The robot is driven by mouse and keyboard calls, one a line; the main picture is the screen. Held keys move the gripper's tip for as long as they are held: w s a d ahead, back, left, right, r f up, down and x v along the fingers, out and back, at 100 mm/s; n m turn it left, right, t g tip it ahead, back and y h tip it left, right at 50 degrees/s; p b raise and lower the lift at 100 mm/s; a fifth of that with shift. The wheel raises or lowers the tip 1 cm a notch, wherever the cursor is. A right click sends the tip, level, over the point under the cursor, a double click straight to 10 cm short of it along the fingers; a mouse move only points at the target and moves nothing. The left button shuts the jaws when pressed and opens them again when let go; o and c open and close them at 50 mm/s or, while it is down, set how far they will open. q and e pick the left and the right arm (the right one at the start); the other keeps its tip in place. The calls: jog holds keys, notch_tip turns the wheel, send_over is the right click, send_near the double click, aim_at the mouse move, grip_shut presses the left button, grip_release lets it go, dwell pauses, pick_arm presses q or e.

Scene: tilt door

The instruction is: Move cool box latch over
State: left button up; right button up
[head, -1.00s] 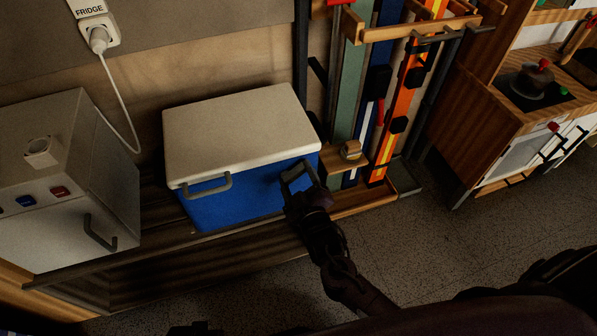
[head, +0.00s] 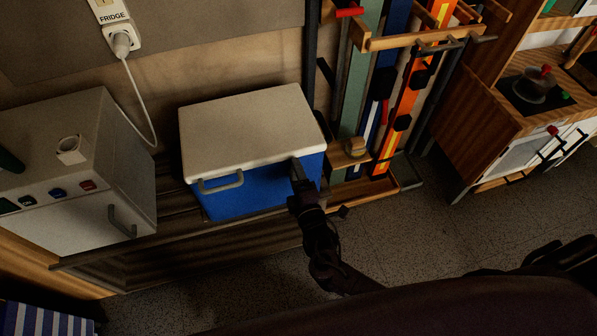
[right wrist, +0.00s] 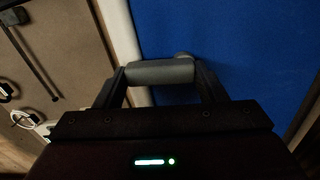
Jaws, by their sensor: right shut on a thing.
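The cool box has a blue body (head: 250,192) and a white lid (head: 250,125), which is closed. It stands on a low wooden bench. One grey latch (head: 220,182) shows at the left of its front. My right gripper (head: 298,172) is at the right of the front, just under the lid edge, and hides what is there. In the right wrist view, my right gripper (right wrist: 162,82) is shut on a grey latch bar (right wrist: 160,71), with the blue wall (right wrist: 235,45) and the white lid edge behind it. My left gripper is not in view.
A grey fridge box (head: 75,205) with a handle stands to the left, its white cable running to a wall socket (head: 122,42). A wooden rack (head: 385,185) with upright boards stands close on the right. A wooden kitchen unit (head: 480,130) stands beyond it. Floor in front is open.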

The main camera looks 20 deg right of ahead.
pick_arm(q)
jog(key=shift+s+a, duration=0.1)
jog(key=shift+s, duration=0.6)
pick_arm(e)
jog(key=shift+a+n, duration=0.15)
jog(key=shift+n, duration=0.45)
jog(key=o, duration=1)
jog(key=shift+s, duration=0.1)
